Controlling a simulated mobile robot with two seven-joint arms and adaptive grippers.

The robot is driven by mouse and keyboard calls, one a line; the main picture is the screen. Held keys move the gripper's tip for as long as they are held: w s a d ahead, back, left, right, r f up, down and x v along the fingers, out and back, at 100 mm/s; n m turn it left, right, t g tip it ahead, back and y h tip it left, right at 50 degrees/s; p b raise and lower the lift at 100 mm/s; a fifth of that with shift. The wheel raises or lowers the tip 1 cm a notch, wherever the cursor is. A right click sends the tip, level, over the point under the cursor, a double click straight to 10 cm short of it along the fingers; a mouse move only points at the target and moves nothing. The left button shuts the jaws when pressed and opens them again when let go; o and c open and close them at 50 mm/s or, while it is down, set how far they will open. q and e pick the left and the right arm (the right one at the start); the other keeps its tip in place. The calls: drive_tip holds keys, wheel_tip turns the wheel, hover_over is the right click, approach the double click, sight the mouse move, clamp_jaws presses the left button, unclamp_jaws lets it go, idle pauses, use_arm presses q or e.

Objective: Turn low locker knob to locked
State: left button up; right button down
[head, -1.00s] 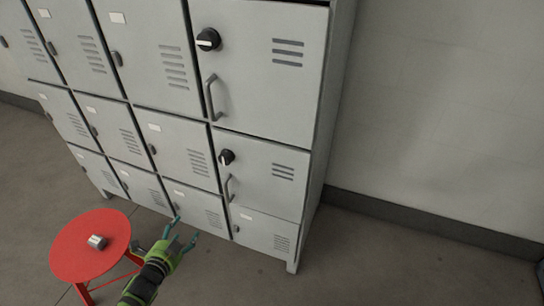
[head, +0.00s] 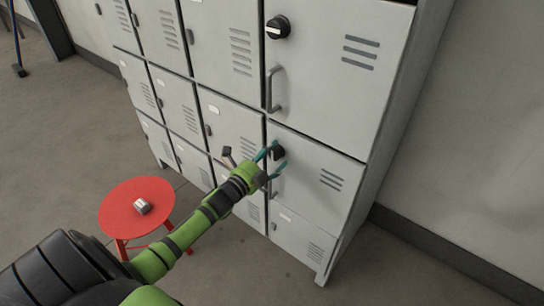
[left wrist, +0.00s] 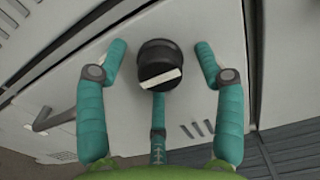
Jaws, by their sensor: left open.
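The low locker knob (head: 278,152) is black and round, on the lower locker door (head: 318,180) of the right column. In the left wrist view the knob (left wrist: 158,66) shows a white bar, slightly tilted, across its face. My left gripper (head: 277,158) is open in front of the knob. In the left wrist view its teal fingers (left wrist: 160,62) stand on both sides of the knob, with gaps to it, and a third teal part shows below it. Whether the fingertips touch the door I cannot tell. My right gripper is not in view.
An upper knob (head: 277,27) and a bar handle (head: 273,90) are on the door above. The lower door's handle (left wrist: 52,122) is beside the fingers. A red stool (head: 118,208) with a small metallic object (head: 142,207) stands at the left. Floor at the right is clear.

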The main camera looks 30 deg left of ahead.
use_arm(q)
drive_tip(key=shift+c, duration=0.8)
drive_tip(key=c, duration=1)
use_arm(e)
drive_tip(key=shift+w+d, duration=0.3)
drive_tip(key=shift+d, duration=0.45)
